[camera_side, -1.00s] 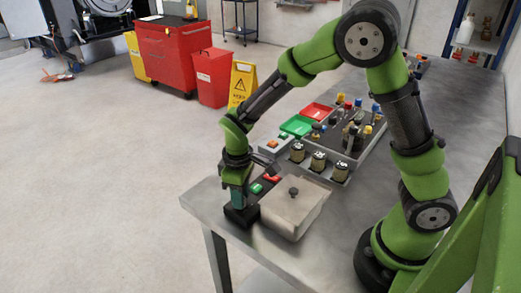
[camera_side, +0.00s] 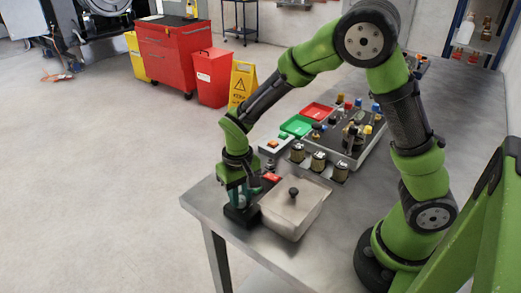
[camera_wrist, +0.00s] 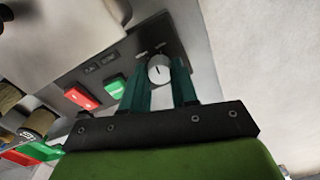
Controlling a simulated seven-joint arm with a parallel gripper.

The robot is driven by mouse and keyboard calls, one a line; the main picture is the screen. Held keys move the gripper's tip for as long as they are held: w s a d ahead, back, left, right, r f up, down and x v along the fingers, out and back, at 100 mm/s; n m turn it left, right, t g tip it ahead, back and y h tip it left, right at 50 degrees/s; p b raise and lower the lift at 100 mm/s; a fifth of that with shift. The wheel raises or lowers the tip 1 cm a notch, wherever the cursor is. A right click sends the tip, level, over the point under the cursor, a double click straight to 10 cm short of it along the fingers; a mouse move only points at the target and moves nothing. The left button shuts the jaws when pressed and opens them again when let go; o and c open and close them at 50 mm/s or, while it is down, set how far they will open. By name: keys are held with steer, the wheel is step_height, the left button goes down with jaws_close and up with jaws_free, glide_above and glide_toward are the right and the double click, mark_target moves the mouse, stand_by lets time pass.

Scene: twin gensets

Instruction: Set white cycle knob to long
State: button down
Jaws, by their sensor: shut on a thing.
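The white knob (camera_wrist: 158,70) sits on a dark control panel (camera_wrist: 100,66) in the wrist view, with a dark pointer line on its face. My gripper (camera_wrist: 160,72) has its two teal fingers around the knob, one on each side, and is shut on it. The labels beside the knob are too small to read. In the side view my gripper (camera_side: 238,203) is at the panel by the table's near left corner, and the knob is hidden behind it.
A green button (camera_wrist: 115,87) and a red button (camera_wrist: 82,97) are on the same panel. A lidded metal box (camera_side: 293,212) with a black knob stands just right of my gripper. Several jars (camera_side: 317,161) and a tray of coloured parts (camera_side: 350,150) stand farther back.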

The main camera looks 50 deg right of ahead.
mark_target(240, 198)
steer(key=shift+r+m, duration=0.1)
steer(key=shift+m, duration=2)
steer(key=c, duration=0.9)
jaws_free()
steer(key=shift+o, duration=0.2)
step_height(240, 198, up, 17)
